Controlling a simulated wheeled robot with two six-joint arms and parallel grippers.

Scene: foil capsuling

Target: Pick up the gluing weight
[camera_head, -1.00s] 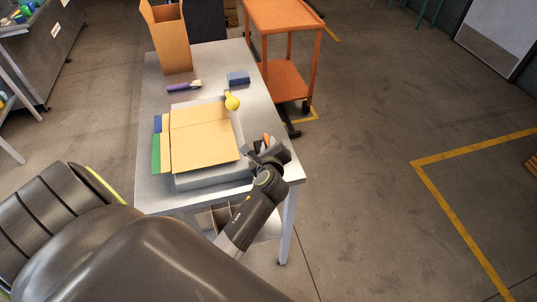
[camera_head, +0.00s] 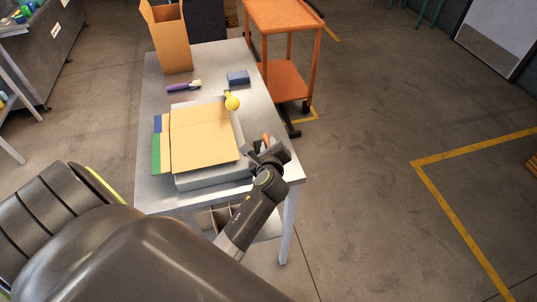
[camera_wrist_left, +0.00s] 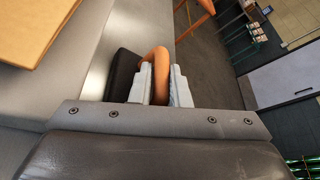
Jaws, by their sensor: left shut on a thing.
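The gluing weight (camera_wrist_left: 122,72) is a dark block with an orange loop handle, seen in the left wrist view. My left gripper (camera_wrist_left: 160,76) is shut on the handle, with one pale finger on each side of it. In the head view the gripper (camera_head: 262,152) is over the near right corner of the table, and only a bit of the orange handle (camera_head: 266,138) shows. The gripper hides most of the weight there, and I cannot tell whether it touches the table. My right gripper is not in view.
Left of the gripper, a tan board (camera_head: 203,137) lies on a grey base on the metal table (camera_head: 150,195). A yellow-knobbed tool (camera_head: 232,102), a blue block (camera_head: 238,78) and a brush (camera_head: 183,87) lie behind. A cardboard box (camera_head: 167,40) and an orange cart (camera_head: 284,82) stand farther back.

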